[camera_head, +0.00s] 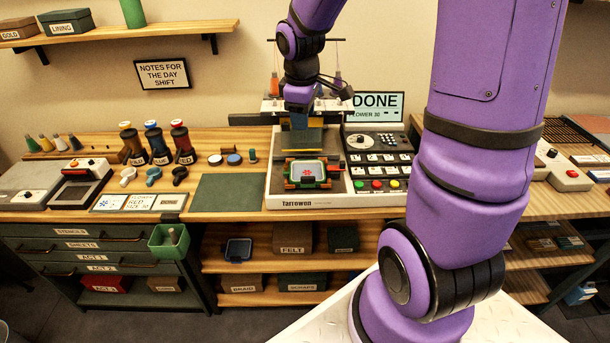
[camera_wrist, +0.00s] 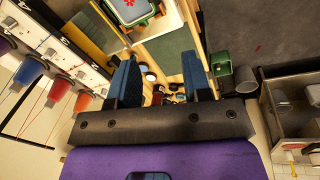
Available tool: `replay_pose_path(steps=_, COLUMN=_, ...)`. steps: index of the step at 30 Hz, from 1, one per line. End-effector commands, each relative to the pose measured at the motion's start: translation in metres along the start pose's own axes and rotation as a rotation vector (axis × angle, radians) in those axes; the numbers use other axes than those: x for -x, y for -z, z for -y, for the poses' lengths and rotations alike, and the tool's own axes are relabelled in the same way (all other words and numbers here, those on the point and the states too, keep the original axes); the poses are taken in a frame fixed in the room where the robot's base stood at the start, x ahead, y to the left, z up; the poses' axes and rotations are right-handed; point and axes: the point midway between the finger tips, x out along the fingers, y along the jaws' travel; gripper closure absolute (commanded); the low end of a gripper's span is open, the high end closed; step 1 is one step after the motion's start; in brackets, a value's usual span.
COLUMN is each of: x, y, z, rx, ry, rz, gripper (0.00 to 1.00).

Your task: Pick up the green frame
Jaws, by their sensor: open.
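The green frame (camera_head: 291,176) sits on the bed of the white Tarrowen machine (camera_head: 340,198) in the head view. In the wrist view the green frame (camera_wrist: 133,22) shows at the top edge, partly cut off. My gripper (camera_wrist: 160,58) is open and empty, its two dark blue fingers apart. The frame lies beyond the fingertips, not between them. In the head view my wrist hangs over the back of the machine, above the frame; its fingers are hard to make out there.
Thread spools (camera_head: 275,84) stand behind the machine near my wrist. A control panel (camera_head: 378,160) is right of the frame. A flat green mat (camera_head: 228,193) lies clear to the left. A blue frame (camera_head: 238,249) rests on the lower shelf. A green bin (camera_head: 168,243) hangs at the drawers.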

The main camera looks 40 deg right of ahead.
Motion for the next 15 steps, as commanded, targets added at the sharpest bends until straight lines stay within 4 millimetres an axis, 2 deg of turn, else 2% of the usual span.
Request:
replay_pose_path(steps=1, x=-0.021, y=0.001, z=-0.008, rx=0.032, ry=0.025, rz=0.012, gripper=0.55)
replay_pose_path(steps=3, x=-0.045, y=0.004, z=-0.016, rx=0.088, ry=0.051, rz=0.019, gripper=0.55)
replay_pose_path(steps=9, x=-0.108, y=0.007, z=-0.032, rx=0.221, ry=0.119, rz=0.016, gripper=0.55)
replay_pose_path(steps=12, x=-0.130, y=0.007, z=-0.035, rx=0.266, ry=0.143, rz=0.009, gripper=0.55)
replay_pose_path(steps=15, x=-0.144, y=0.007, z=-0.037, rx=0.297, ry=0.158, rz=0.002, gripper=0.55)
